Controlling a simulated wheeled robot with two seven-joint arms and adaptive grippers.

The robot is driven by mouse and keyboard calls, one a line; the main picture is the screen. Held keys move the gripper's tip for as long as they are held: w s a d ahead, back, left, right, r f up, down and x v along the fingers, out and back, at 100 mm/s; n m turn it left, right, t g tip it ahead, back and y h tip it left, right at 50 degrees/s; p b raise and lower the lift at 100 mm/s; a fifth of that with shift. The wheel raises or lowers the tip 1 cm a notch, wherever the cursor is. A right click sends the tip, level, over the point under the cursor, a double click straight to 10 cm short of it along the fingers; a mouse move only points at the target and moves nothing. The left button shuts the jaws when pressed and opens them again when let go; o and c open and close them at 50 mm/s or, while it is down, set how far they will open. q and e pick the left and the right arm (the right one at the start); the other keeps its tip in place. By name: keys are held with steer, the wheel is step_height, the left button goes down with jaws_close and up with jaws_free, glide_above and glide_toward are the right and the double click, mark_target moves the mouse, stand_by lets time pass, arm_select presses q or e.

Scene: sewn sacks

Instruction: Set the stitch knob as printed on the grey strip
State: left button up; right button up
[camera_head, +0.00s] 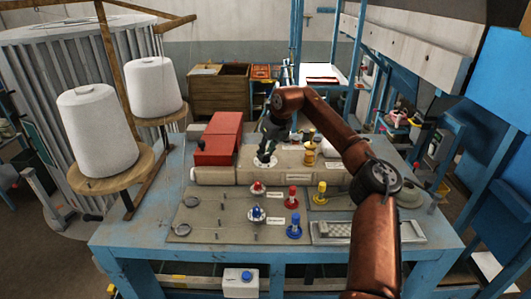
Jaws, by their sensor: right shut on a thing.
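My right arm reaches in from the front right over the table. Its dark gripper (268,148) points down and is shut on the stitch knob, at the white round dial (256,163) on the long beige machine body. The gripper covers most of the knob, so I cannot read its setting. A grey strip (340,239) lies in a frame at the table's front right; any print on it is too small to read. Small white labels (298,177) sit on and before the machine. My left gripper is not in view.
A red box-shaped cover (218,138) stands left of the dial. Red (292,198), blue (294,226) and yellow (320,193) knobs stand on the front plate. Two white thread cones (97,135) stand at the left. The blue table (135,232) has bare room at its front left.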

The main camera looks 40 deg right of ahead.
steer(key=shift+m, duration=0.5)
steer(key=m+h, duration=0.1)
steer(key=m, duration=0.3)
steer(key=shift+a+h, duration=0.1)
steer(key=shift+h, duration=0.3)
steer(key=shift+m+g+h, duration=0.7)
steer(key=shift+m, duration=1.4)
steer(key=o, duration=1.2)
steer(key=shift+s+a+r, duration=0.1)
steer(key=shift+a, duration=0.05)
steer(key=shift+c, duration=0.2)
